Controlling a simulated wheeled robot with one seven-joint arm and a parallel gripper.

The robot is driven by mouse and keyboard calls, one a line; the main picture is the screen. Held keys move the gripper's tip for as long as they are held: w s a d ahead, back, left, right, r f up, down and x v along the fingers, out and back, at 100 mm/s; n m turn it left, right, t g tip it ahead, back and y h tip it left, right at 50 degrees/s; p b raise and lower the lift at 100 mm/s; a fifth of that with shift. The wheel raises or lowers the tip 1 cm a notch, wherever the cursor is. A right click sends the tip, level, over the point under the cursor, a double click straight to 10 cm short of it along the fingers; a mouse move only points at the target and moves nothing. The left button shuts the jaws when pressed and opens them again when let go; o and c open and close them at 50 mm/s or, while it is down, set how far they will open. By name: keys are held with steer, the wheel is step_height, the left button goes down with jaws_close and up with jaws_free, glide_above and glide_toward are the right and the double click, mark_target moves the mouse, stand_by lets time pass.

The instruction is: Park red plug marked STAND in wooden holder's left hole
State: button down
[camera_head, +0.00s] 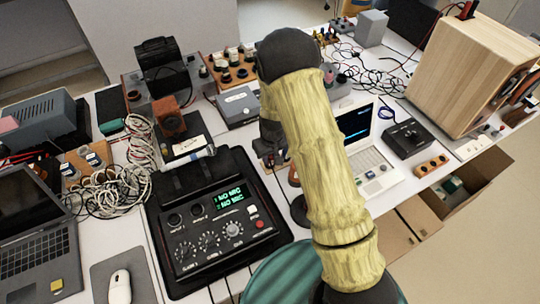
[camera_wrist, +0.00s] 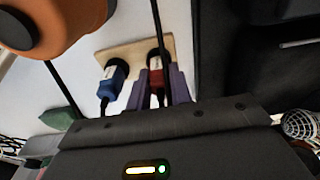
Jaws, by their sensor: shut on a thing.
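In the wrist view my gripper (camera_wrist: 158,98) has its two purple fingers closed on the sides of a red plug (camera_wrist: 157,86). The wooden holder (camera_wrist: 135,48) is a pale plate just beyond the fingers. A blue plug with a white label (camera_wrist: 116,70) stands at the holder, left of the red plug in the picture. The red plug overlaps the holder's right part; I cannot tell whether it sits in a hole.
An orange and black rounded thing (camera_wrist: 60,22) is close at the wrist view's upper left. A large dark body (camera_wrist: 240,70) fills the right, with a mesh microphone head (camera_wrist: 300,124) below.

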steer(key=shift+f, duration=0.15)
steer(key=c, duration=1.2)
jaws_free()
steer(key=r, duration=0.5)
steer(key=s+r, duration=0.1)
steer(key=r, duration=1.1)
steer(key=shift+s+d+r, duration=0.15)
steer(key=shift+s+d, duration=0.25)
